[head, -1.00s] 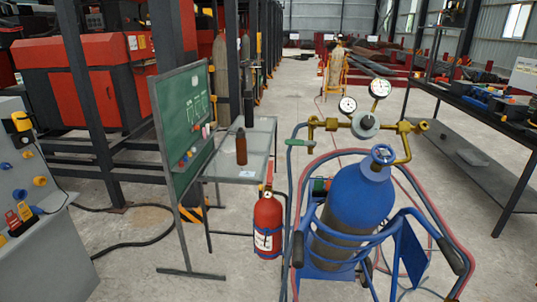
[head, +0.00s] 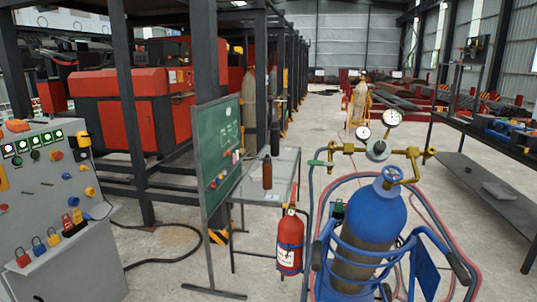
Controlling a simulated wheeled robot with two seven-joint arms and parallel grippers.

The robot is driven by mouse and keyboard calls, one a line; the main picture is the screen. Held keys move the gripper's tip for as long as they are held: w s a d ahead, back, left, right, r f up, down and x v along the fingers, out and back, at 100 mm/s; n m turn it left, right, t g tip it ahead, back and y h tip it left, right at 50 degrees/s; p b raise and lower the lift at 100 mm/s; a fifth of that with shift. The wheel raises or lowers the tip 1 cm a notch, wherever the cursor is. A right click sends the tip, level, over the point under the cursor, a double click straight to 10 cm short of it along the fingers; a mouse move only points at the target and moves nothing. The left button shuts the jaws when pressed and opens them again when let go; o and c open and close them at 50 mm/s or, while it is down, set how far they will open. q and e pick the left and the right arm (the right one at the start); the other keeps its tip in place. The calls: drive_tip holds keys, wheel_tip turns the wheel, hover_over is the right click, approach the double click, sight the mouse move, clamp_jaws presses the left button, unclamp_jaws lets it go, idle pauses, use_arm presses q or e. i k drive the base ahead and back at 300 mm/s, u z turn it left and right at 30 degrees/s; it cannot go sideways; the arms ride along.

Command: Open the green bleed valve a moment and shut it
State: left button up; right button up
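A green handle (head: 318,163), likely the bleed valve, sits at the left end of the brass manifold (head: 346,149), with a hose hanging just below it. It is too small to tell whether the valve is open or shut. The manifold carries a regulator with two round white gauges (head: 392,117) and joins the top of a blue gas cylinder (head: 368,215). Neither of my grippers is in view.
A red fire extinguisher (head: 290,243) is left of the cart. Behind it stand a small table (head: 272,190) with a brown bottle (head: 267,172) and a green board (head: 217,145). A control panel (head: 50,190) is at left, a workbench (head: 490,137) at right. Red hoses loop around the cart.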

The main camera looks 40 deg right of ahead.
sight(310, 162)
drive_tip(key=u, duration=0.1)
drive_tip(key=i, duration=1.85)
drive_tip(key=z, duration=1.4)
drive_tip(key=i, duration=0.95)
drive_tip(key=z, duration=1.05)
